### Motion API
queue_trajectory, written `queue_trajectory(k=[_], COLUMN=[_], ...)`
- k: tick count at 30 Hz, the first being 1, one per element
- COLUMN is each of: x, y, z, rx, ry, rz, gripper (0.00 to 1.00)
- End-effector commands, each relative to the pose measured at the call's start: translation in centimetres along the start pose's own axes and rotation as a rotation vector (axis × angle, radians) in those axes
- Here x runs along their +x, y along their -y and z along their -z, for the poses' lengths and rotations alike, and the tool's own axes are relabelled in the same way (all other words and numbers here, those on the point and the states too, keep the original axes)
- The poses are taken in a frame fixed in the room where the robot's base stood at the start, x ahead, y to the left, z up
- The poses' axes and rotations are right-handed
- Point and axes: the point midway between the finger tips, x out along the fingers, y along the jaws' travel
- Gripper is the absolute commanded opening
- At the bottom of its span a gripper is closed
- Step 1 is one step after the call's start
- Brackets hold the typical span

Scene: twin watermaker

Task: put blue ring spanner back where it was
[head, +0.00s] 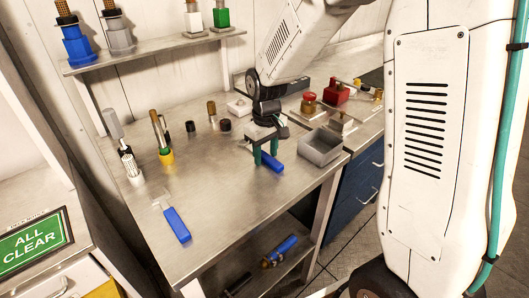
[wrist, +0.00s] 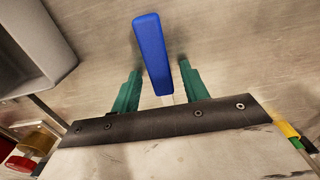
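My gripper (head: 265,158) points down over the right part of the metal bench. Its two green fingers are apart, and in the wrist view the open gripper (wrist: 160,70) has one finger on each side of a blue handle (wrist: 154,50), with gaps visible on both sides. The same blue handle (head: 273,162) shows in the head view, at the fingers. A thin pale shank runs from it under the gripper; its head is hidden, so I cannot tell whether it is the ring spanner. Another blue-handled tool (head: 176,224) with a pale flat end lies at the bench's front left.
A grey open tray (head: 321,148) stands close right of my gripper, also in the wrist view (wrist: 60,45). Upright tools and a yellow-based part (head: 166,156) stand at left. Red parts (head: 336,92) stand at back right. The bench's front middle is clear.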

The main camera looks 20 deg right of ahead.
Motion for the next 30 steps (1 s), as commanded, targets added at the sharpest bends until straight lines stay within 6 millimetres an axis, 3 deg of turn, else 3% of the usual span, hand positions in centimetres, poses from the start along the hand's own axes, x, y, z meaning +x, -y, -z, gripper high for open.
queue_trajectory(k=[5,15,21,30], x=[-1.1,-8.1,-11.2,-12.7], y=[0.0,0.0,0.0,0.1], z=[0.1,0.1,0.0,-0.5], rx=[0.0,0.0,0.0,0.005], ry=[-0.003,-0.005,-0.003,-0.004], rz=[-0.001,-0.001,-0.001,-0.001], gripper=[0.45,0.45,0.45,0.45])
